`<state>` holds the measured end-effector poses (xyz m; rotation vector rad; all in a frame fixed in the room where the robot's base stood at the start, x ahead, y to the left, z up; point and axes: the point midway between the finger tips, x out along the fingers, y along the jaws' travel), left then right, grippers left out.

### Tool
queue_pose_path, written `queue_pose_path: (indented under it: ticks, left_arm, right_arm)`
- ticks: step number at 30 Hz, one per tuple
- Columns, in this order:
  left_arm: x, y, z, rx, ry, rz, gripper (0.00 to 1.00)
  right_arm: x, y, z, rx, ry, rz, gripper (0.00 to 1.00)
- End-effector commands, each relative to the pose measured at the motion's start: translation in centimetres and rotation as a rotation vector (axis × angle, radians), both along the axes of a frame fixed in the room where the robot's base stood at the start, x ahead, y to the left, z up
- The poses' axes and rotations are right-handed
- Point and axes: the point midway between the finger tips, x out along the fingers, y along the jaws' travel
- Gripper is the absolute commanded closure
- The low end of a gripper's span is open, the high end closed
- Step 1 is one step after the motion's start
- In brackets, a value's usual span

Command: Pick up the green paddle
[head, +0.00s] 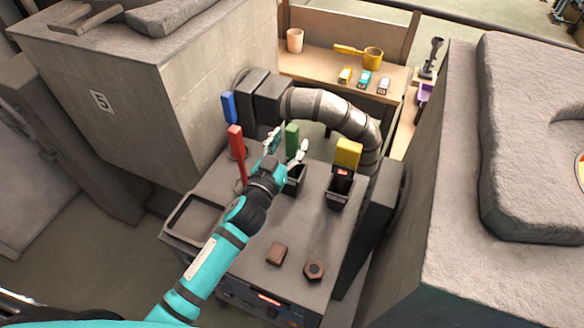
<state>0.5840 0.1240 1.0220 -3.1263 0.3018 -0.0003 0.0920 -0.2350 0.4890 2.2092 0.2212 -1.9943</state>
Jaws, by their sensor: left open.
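The green paddle (292,138) stands upright near the middle of the grey machine top (312,232). Its lower part is hidden by my left gripper and a dark holder (294,181). My left gripper (288,146) is open, with one finger to the left of the green paddle and the other to its right in the head view. I cannot tell whether the fingers touch it. My right gripper is not in view.
A red paddle (237,150) stands close to my left gripper, with a blue paddle (228,107) behind it. A yellow paddle (347,153) stands to the right. A curved metal pipe (330,105) arches behind. An empty tray (194,219) is at the left edge.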

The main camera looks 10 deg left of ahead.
Motion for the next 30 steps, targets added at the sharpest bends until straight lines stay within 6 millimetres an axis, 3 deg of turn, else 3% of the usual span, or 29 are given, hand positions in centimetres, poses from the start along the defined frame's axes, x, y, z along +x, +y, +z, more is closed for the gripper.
queue_pose_path:
  ticks: [5,13,25,30]
  left_arm:
    - [2.0,-0.4,0.1,0.000,-0.001,0.000,0.46]
    - [2.1,-0.4,0.0,-0.001,0.000,0.000,0.47]
    - [2.1,-0.4,0.0,-0.001,0.000,0.000,1.00]
    - [2.1,-0.4,0.1,-0.001,-0.002,-0.001,1.00]
  right_arm:
    - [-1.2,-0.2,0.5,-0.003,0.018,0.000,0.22]
    - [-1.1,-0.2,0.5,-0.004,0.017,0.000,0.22]
    - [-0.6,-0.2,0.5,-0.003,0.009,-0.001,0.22]
    - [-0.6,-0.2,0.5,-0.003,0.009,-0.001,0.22]
